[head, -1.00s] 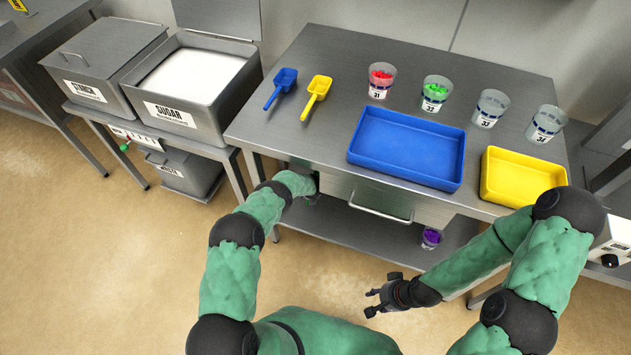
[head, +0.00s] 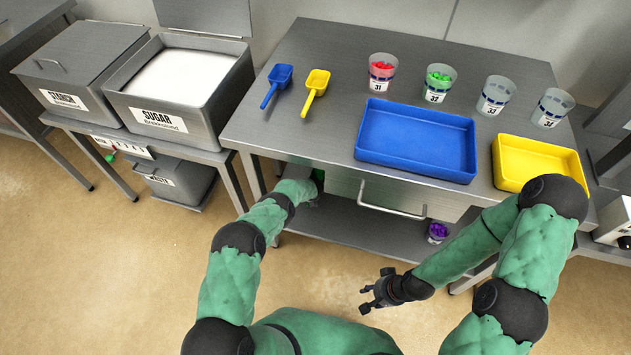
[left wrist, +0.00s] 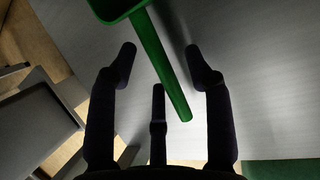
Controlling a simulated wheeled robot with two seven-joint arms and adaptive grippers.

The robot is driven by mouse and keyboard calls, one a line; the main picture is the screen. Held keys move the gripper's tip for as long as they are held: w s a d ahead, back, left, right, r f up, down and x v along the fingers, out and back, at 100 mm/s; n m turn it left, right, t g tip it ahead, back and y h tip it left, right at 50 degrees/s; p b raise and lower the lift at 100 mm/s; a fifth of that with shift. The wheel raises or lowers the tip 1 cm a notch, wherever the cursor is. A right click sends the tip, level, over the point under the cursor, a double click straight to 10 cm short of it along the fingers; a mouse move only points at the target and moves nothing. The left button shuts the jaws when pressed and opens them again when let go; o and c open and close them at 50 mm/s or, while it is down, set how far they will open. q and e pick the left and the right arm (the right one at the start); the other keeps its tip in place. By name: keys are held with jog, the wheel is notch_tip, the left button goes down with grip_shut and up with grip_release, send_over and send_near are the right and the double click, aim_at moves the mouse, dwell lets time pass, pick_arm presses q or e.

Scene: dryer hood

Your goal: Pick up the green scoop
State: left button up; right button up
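The green scoop (left wrist: 160,62) shows in the left wrist view, its bowl at the top edge and its handle slanting down between my left gripper's fingers. My left gripper (left wrist: 161,52) is open around the handle, and the fingers look apart from it. In the head view a small green patch of the scoop (head: 318,177) shows under the table top beside my left forearm; the left gripper is mostly hidden there. My right gripper (head: 370,294) is open and empty over the floor.
On the table (head: 330,60) are a blue scoop (head: 276,84), a yellow scoop (head: 315,90), a blue tray (head: 418,140), a yellow tray (head: 537,162) and several cups. A drawer (head: 385,197) hangs above the lower shelf (head: 350,222). A sugar bin (head: 180,115) stands left.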

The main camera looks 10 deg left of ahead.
pick_arm(q)
grip_shut()
